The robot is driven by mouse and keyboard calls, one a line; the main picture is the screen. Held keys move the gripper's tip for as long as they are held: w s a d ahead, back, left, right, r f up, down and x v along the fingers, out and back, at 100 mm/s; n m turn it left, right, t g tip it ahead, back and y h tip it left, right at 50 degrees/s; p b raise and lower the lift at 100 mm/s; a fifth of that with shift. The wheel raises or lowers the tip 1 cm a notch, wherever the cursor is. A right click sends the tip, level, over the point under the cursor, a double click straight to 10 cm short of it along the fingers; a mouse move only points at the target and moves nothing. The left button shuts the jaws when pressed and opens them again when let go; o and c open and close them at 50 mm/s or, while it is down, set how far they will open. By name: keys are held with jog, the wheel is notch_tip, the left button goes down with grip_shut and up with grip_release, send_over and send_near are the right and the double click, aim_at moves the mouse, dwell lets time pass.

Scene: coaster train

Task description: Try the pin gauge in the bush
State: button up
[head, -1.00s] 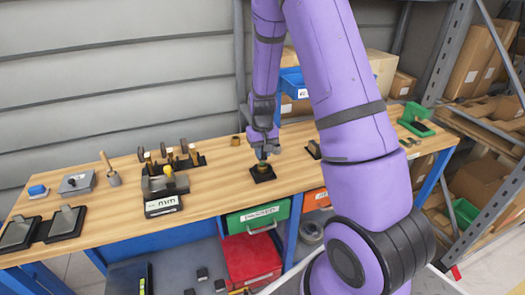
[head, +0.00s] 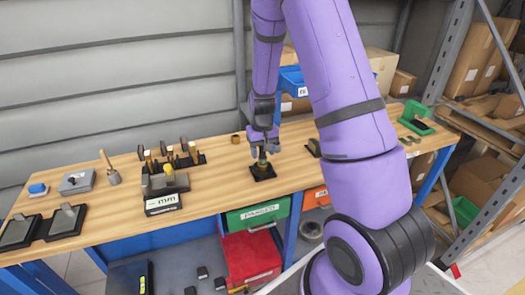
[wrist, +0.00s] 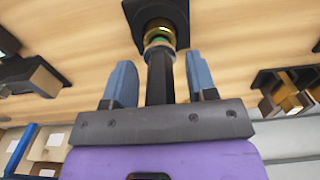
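The bush (head: 263,167) is a brass ring on a black square base (head: 263,175) on the bench; it also shows at the top of the wrist view (wrist: 158,27). The pin gauge (wrist: 160,78) has a dark handle with a green band at its far end, and stands in line with the bush, its tip end at the bush. How deep it sits is hidden. My gripper (wrist: 161,82) is open, its two blue fingers either side of the handle with a gap on each side. In the head view my gripper (head: 264,147) is just above the bush.
A rack of brass-tipped pins (head: 175,160) and a block labelled mm (head: 163,203) stand left of the bush. A small brass ring (head: 235,139) lies behind it. A dark block (head: 313,147) is to the right, with a green holder (head: 416,119) farther right.

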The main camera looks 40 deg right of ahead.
notch_tip(320, 180, up, 11)
jog(key=shift+f, duration=0.1)
dwell(0.7)
jog(key=shift+a+r, duration=0.15)
jog(key=shift+r, duration=0.2)
jog(key=s+a+r+n+t, duration=0.1)
jog(key=s+a+r, duration=0.35)
jog(key=r, duration=0.35)
jog(key=s+a+r+n+t, duration=0.1)
jog(key=s+a+r+t, duration=0.15)
jog(key=s+r, duration=0.45)
jog(key=s+a+r+t, duration=0.1)
jog(key=s+a+r, duration=0.2)
jog(key=s, duration=0.4)
jog(key=s+a+r+n, duration=0.1)
jog(key=s+a+r, duration=0.1)
jog(key=s, duration=0.6)
jog(key=shift+a+r+t, duration=0.35)
jog(key=shift+a+r, duration=0.05)
jog(key=shift+r, duration=0.5)
